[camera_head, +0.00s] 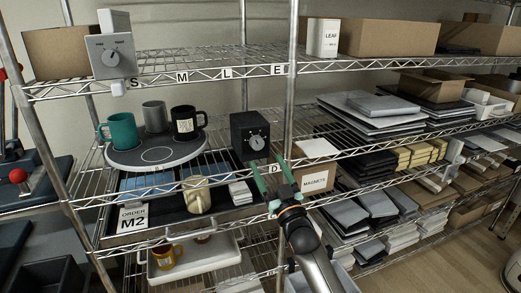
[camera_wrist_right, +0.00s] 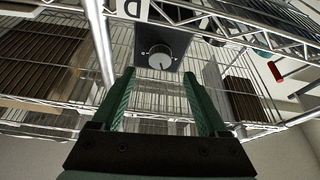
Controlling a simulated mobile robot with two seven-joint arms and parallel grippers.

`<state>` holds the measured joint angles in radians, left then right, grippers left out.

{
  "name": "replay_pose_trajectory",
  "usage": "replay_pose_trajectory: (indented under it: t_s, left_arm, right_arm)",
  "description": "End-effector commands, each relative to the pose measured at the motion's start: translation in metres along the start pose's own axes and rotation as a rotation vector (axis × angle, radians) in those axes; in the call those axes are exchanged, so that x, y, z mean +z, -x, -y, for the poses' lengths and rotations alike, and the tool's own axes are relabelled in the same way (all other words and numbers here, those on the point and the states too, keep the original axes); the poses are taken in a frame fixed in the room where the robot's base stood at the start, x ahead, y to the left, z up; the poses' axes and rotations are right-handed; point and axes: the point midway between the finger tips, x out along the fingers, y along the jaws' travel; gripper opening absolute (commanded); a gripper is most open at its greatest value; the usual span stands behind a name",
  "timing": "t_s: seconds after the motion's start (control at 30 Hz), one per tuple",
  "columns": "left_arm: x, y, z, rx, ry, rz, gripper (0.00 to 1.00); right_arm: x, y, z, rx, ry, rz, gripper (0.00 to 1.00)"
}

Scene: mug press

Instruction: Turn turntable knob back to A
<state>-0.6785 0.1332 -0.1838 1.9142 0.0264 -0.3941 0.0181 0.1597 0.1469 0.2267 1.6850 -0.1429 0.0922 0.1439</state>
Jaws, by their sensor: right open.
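A black box (camera_head: 243,126) with a round grey dial knob (camera_head: 256,142) stands on the middle shelf, right of the round grey turntable (camera_head: 132,162). The turntable carries a teal mug (camera_head: 122,131), a grey mug (camera_head: 155,116) and a black mug (camera_head: 184,124). My right gripper (camera_head: 268,163), with green fingers, is open and empty just below and in front of the knob. In the right wrist view the knob (camera_wrist_right: 160,59) lies beyond the fingertips, between them and apart from them. Its pointer setting is too small to read. My left gripper is not in view.
A grey box with another knob (camera_head: 111,57) hangs at the upper shelf. Wire shelf edges and a metal post (camera_head: 292,90) run close to my right gripper. A MAGNETS box (camera_head: 315,180) stands to its right. A tray below holds a cream mug (camera_head: 197,196).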

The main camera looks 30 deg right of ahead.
Motion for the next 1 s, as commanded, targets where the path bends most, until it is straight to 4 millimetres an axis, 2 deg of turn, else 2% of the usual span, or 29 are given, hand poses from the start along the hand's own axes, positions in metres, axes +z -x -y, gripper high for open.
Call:
replay_pose_trajectory:
  t_s: [0.1, 0.3, 0.5, 0.77, 1.0]
  left_arm:
    - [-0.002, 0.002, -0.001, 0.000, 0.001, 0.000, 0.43]
    - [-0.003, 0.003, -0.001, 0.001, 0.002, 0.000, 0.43]
    - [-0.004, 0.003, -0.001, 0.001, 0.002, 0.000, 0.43]
    - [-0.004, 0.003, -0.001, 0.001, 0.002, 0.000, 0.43]
    - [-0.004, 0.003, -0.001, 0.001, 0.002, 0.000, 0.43]
  right_arm:
    - [-0.002, -0.024, -0.001, 0.001, 0.001, -0.002, 0.77]
    - [-0.001, -0.049, 0.000, 0.000, 0.001, 0.000, 0.77]
    - [0.000, -0.059, 0.000, -0.001, 0.001, 0.000, 0.77]
    - [0.000, -0.059, 0.000, -0.001, 0.001, 0.001, 0.77]
    - [0.000, -0.059, 0.000, -0.001, 0.001, 0.001, 0.51]
